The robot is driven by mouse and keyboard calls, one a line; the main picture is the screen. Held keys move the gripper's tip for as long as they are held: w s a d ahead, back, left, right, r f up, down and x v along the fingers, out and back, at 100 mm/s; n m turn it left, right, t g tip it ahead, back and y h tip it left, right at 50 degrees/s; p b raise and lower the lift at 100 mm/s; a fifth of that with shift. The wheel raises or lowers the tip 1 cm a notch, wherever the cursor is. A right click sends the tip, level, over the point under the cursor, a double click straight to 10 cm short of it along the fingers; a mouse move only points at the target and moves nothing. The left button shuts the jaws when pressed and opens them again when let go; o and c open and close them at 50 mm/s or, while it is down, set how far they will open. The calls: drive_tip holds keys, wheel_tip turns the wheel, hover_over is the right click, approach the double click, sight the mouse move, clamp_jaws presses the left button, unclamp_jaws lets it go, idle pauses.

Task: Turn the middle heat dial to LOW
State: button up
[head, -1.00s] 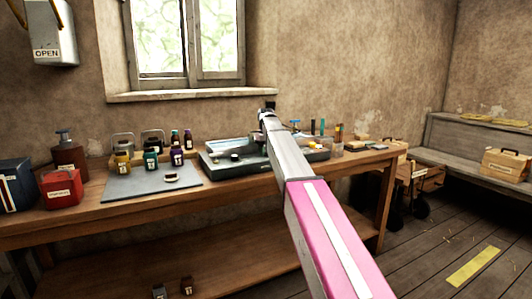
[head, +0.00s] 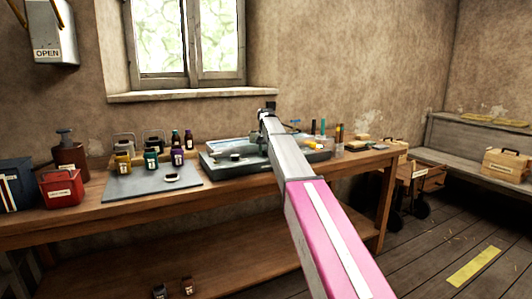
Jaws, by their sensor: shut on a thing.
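A dark, flat heating unit (head: 222,170) lies on the wooden workbench below the window. A small round grey part (head: 235,156) shows on its left side, and another small part shows on its right. My arm reaches up from the lower right, and my gripper (head: 266,140) is over the middle of the unit. The arm hides most of the fingers and the spot beneath them. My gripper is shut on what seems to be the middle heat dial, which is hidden. I cannot read the dial's setting or any marks.
Left of the unit, a grey mat (head: 150,187) holds several small jars. A red box (head: 61,188) and a brown pump bottle (head: 70,155) stand farther left. Thin coloured tubes (head: 323,127) stand behind the unit's right end. The wooden bench (head: 90,210) has bare room at its front.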

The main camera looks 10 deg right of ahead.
sight(266, 151)
idle(0.4)
drive_tip(key=o, duration=0.9)
drive_tip(key=shift+o, duration=0.2)
wheel_tip(266, 151, up, 11)
drive_tip(key=shift+s+f, duration=0.1)
